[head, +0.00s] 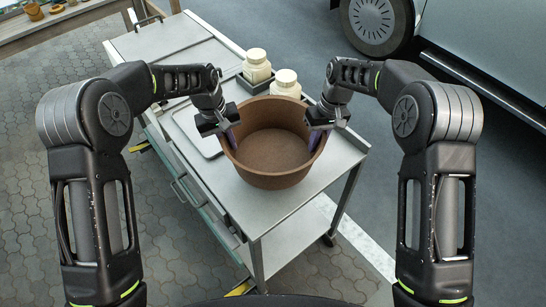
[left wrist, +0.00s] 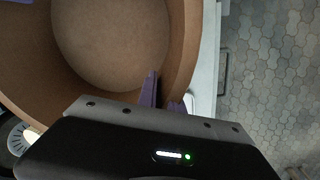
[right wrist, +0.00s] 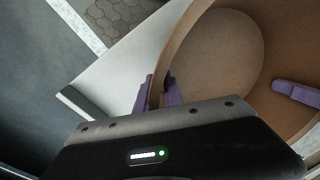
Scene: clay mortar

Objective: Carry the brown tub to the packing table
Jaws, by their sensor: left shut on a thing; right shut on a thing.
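The brown tub (head: 272,158) is round, open-topped and empty, and is at the near end of a grey metal cart in the head view. I cannot tell whether its base touches the cart top. My left gripper (head: 230,136) is shut on the tub's left rim; in the left wrist view its purple fingers (left wrist: 160,92) sit on both sides of the wall. My right gripper (head: 320,138) is shut on the right rim, with its fingers (right wrist: 160,92) on both sides of the wall. The packing table cannot be told for sure; a wooden-edged table (head: 50,30) is at the far upper left.
The cart (head: 262,212) carries two cream jars (head: 257,66) (head: 287,84) in dark trays behind the tub and a flat pale panel (head: 196,128) to the left. A vehicle (head: 440,60) stands at upper right. Paving (head: 60,190) at left is open.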

